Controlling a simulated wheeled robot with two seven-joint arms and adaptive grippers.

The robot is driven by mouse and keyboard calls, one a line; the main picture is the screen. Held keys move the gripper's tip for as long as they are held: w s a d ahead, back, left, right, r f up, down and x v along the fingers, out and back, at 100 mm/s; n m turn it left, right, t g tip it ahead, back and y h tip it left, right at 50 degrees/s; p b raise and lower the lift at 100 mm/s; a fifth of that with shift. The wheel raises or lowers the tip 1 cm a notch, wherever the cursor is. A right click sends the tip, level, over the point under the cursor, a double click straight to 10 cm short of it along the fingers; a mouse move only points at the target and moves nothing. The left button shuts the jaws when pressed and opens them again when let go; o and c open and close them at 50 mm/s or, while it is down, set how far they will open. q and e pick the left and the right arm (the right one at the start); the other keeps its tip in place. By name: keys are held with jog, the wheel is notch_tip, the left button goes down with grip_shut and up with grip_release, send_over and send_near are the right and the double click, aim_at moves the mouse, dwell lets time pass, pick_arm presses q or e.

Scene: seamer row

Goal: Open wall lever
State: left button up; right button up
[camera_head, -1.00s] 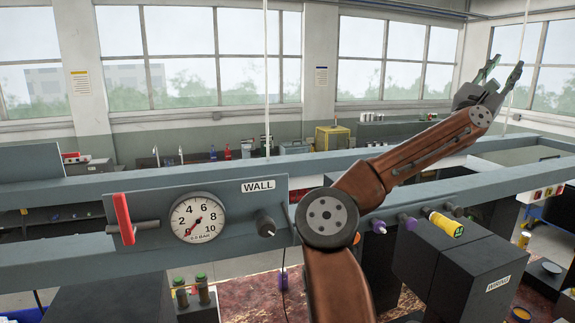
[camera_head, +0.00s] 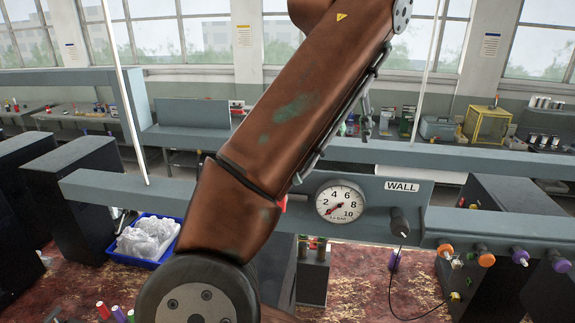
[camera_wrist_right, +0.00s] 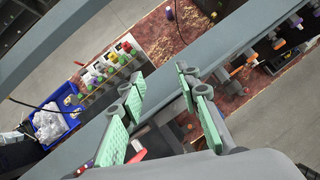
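The red lever (camera_head: 283,203) on the WALL panel (camera_head: 423,190) is almost wholly hidden behind my right arm in the head view; only a small red edge shows, left of the round gauge (camera_head: 340,201). In the wrist view a red piece (camera_wrist_right: 136,156), likely the lever, shows low beside the left finger. My right gripper (camera_wrist_right: 163,86) is open and empty there, its green-padded fingers apart over the grey beam. In the head view it is mostly hidden; a thin finger-like part (camera_head: 367,122) shows above the gauge. I cannot tell whether it touches the lever. My left gripper is not in view.
A long grey beam (camera_head: 120,190) runs across behind the arm. A black knob (camera_head: 400,222) with a cable sits right of the gauge. Orange and purple knobs (camera_head: 520,257) line the beam farther right. A blue tray (camera_head: 150,262) with clear bags stands at left.

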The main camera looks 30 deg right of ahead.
jog(key=a+f+n+y, duration=0.25)
jog(key=a+n, duration=0.25)
jog(key=a, duration=1.1)
jog(key=shift+y, duration=0.35)
jog(key=shift+p+x, duration=0.3)
jog(key=shift+x, duration=3.35)
jog(key=shift+w, duration=0.2)
jog(key=shift+c, duration=0.2)
grip_shut()
